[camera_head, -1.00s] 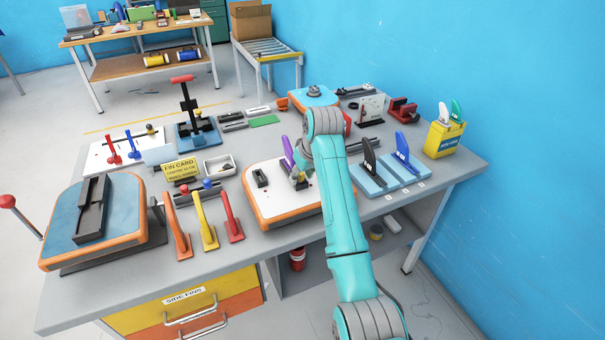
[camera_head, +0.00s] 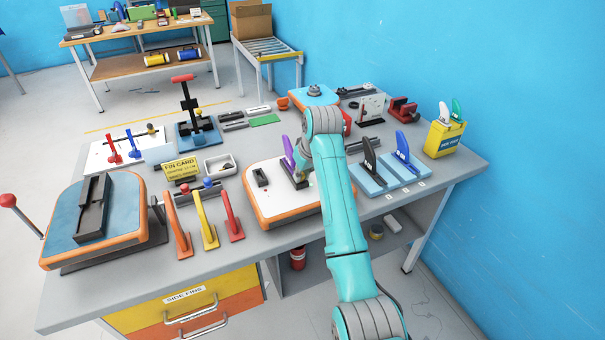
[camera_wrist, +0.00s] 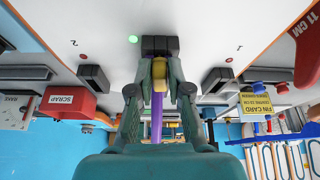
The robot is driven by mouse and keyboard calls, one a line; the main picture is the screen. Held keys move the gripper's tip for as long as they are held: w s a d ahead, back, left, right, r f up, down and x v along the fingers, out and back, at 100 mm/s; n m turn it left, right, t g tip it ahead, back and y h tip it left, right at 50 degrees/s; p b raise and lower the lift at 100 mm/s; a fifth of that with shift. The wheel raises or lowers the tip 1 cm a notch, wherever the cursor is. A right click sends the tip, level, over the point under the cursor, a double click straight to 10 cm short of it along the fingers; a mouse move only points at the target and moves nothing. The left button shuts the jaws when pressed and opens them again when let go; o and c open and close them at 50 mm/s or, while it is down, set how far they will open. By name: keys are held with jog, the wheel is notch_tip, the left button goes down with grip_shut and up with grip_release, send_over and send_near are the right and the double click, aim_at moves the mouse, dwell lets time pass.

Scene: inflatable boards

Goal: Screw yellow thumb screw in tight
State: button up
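The yellow thumb screw (camera_wrist: 159,76) sits between my fingertips in the wrist view, against a black fin box (camera_wrist: 160,46) on the white board. My gripper (camera_wrist: 159,82) is closed around it, with a finger on each side. The purple fin (camera_wrist: 157,118) stands in that box and runs behind the screw in the wrist view. In the head view the purple fin (camera_head: 288,152) rises from the white board with an orange rim (camera_head: 268,210). There my arm hides the screw and most of my gripper. A green light (camera_wrist: 133,42) shows beside the box.
Black side boxes (camera_wrist: 94,78) flank the middle one. A blue fin stand (camera_head: 372,187) is close to my arm's right. Red, yellow and orange fins (camera_head: 205,222) stand at the front left. The yellow fin card (camera_head: 180,168) is behind them.

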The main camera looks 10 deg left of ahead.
jog(key=shift+o, duration=1.3)
jog(key=shift+f, duration=0.15)
jog(key=shift+r, duration=0.2)
jog(key=v, duration=1.1)
jog(key=shift+s+d+r, duration=0.15)
jog(key=shift+d+r, duration=0.05)
jog(key=shift+r, duration=0.1)
